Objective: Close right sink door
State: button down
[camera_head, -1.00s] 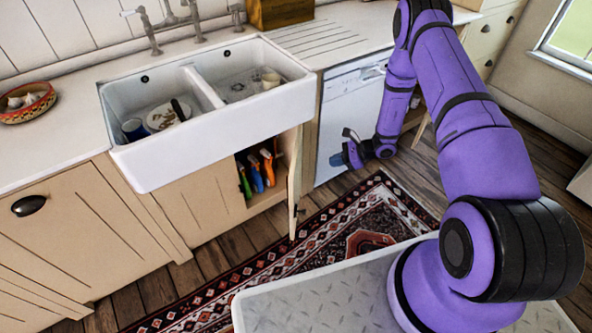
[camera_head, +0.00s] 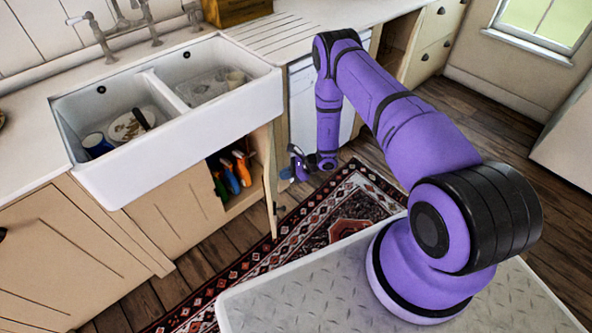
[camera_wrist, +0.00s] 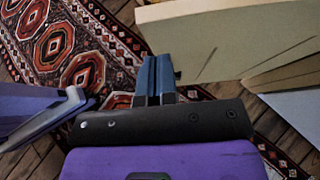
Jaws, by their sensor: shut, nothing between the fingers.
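The right sink door (camera_head: 270,185) is a beige cabinet door under the white sink, standing open and seen nearly edge-on in the head view. In the wrist view, a beige panel (camera_wrist: 235,35) that looks like this door fills the upper right. My gripper (camera_head: 286,174) is low, just right of the door's outer face. In the wrist view its two blue fingers (camera_wrist: 156,72) are together and empty, close to the panel's left part. I cannot tell whether they touch it. A small dark piece shows on the panel beside the fingertips.
Several coloured bottles (camera_head: 230,175) stand inside the open cabinet. The white sink (camera_head: 180,130) overhangs it. A white dishwasher (camera_head: 300,110) is behind my gripper. A patterned rug (camera_head: 335,215) covers the floor in front, also in the wrist view (camera_wrist: 60,45).

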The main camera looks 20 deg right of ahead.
jog(key=shift+w+a+r, duration=0.1)
jog(key=shift+w+a, duration=0.25)
jog(key=shift+a, duration=0.5)
jog(key=shift+w+a, duration=0.35)
jog(key=shift+a, duration=0.45)
